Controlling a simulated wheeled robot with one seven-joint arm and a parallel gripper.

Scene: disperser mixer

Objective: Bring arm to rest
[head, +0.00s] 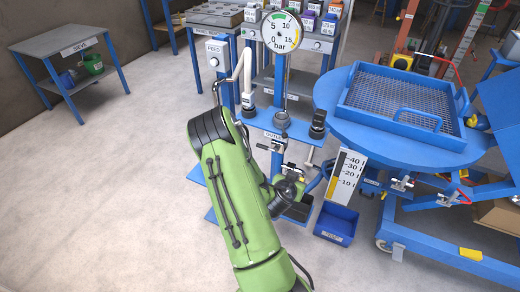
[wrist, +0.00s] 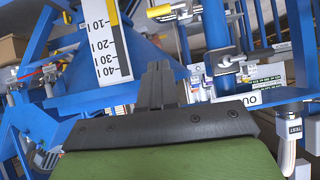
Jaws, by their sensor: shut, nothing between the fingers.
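My green arm (head: 240,205) reaches up from the bottom of the head view, bends at a dark joint near the blue stand, and folds back down on its right side. In the wrist view my gripper (wrist: 158,86) shows as dark fingers closed together, with nothing between them. The fingertips appear clear of the blue frames behind them, though the distance is hard to judge. In the head view the fingers are hard to make out near the stand.
A blue stand with a pressure gauge (head: 282,31) is close beyond my arm. A round blue lift table (head: 340,118) holding a mesh tray (head: 408,69) stands right. A level scale (head: 345,176) and blue bin (head: 337,223) are beside my wrist.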

